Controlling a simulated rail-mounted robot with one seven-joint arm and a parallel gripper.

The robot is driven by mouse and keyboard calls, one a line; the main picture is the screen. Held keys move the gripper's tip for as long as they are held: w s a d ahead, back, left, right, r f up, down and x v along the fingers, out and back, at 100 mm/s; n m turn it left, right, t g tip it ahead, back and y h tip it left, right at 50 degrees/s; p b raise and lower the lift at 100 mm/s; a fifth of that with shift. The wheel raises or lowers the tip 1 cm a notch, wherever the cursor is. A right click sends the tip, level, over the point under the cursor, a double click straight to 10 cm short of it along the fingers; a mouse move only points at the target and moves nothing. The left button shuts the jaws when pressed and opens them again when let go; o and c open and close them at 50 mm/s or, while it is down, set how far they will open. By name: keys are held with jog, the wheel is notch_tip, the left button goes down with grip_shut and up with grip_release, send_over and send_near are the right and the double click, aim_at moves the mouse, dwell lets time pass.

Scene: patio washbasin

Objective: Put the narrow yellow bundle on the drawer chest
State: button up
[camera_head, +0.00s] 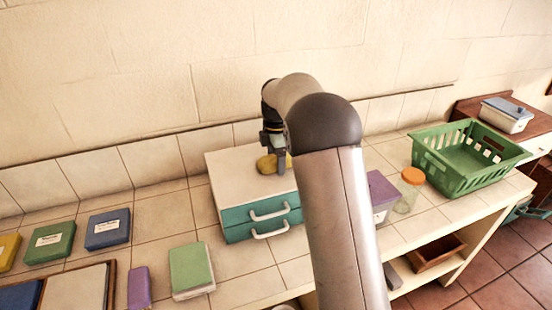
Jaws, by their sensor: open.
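The yellow bundle (267,164) rests on the white top of the drawer chest (232,179), near its right part. The chest has teal drawers with white handles at the front. My gripper (275,158) points down at the bundle, with a finger showing against its right side. My gripper is open around or beside the bundle; the arm and the small size hide which. My arm covers the right end of the chest.
A purple box (381,190), an orange-lidded jar (410,189) and a green basket (462,158) stand to the right. Green (191,268) and purple (139,287) blocks lie front left. Blue (107,229), green (50,242) and yellow (8,250) packets lie at the left. The wall is close behind.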

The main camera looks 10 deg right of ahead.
notch_tip(320, 180, up, 12)
jog(key=b, duration=0.1)
jog(key=s+f+m, duration=0.1)
jog(key=s+m, duration=0.9)
jog(key=s, duration=0.9)
jog(key=s+f+m, duration=0.4)
jog(key=s+f, duration=0.1)
jog(key=s, duration=0.4)
jog(key=s+f+m+t, duration=0.1)
jog(key=s+f+m, duration=0.4)
jog(key=s, duration=0.5)
jog(key=shift+a, duration=0.15)
